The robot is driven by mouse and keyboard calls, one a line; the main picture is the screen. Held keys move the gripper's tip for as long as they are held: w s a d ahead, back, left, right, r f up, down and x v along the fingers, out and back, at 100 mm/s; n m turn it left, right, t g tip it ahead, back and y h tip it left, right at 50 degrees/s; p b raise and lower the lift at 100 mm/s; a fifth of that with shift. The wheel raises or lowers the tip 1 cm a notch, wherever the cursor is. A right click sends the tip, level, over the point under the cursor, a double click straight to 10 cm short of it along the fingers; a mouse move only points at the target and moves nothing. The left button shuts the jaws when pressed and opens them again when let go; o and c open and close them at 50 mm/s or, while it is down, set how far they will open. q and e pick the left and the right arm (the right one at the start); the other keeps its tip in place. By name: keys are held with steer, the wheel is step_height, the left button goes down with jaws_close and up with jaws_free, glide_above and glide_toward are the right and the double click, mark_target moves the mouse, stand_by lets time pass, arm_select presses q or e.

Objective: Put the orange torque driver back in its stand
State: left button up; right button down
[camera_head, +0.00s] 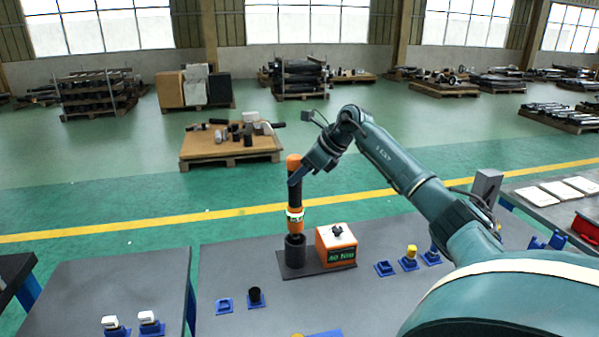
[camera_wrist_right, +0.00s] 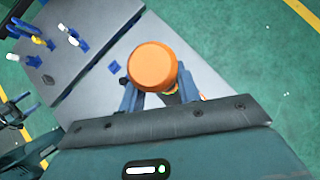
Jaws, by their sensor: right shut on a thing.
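The orange torque driver (camera_head: 294,193) is upright, with an orange cap, a dark body and a pale band low down. My right gripper (camera_head: 299,177) is shut on it just below the cap. In the right wrist view the orange cap (camera_wrist_right: 153,66) is seen end-on between the fingers (camera_wrist_right: 158,92) and hides most of the driver. The dark round stand (camera_head: 294,252) rises from a flat black base plate on the grey table. The driver's lower end meets the stand's top in the head view; I cannot tell how far it is inside.
An orange box reading "40 Nm" (camera_head: 337,245) shares the base plate, close right of the stand. Small blue holders (camera_head: 385,268) stand to the right, and a blue holder with a black piece (camera_head: 256,298) is in front. Table room left of the stand is clear.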

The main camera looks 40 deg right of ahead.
mark_target(300, 206)
steer(key=shift+f+b, duration=0.35)
steer(key=shift+f, duration=0.15)
steer(key=shift+f+b, duration=0.45)
steer(key=shift+f, duration=0.3)
steer(key=shift+f+b, duration=0.35)
steer(key=shift+f, duration=0.2)
steer(key=shift+f+b, duration=0.4)
steer(key=shift+f, duration=0.2)
steer(key=shift+f+b, duration=0.5)
steer(key=shift+f, duration=0.35)
steer(key=c, duration=1.2)
jaws_free()
steer(key=shift+r, duration=0.1)
steer(key=shift+o, duration=1.4)
steer(key=shift+s+f, duration=0.1)
steer(key=shift+f, duration=0.2)
steer(key=shift+s+d+r, duration=0.15)
steer(key=shift+s+r, duration=0.05)
steer(key=shift+r, duration=0.25)
arm_select(q)
steer(key=shift+w+d+r+m+t+h+p, duration=0.2)
steer(key=shift+d+m+t+h+p, duration=0.15)
steer(key=shift+d+p, duration=0.3)
arm_select(e)
steer(key=v, duration=0.4)
steer(key=shift+r, duration=0.1)
arm_select(q)
steer(key=shift+d, duration=0.1)
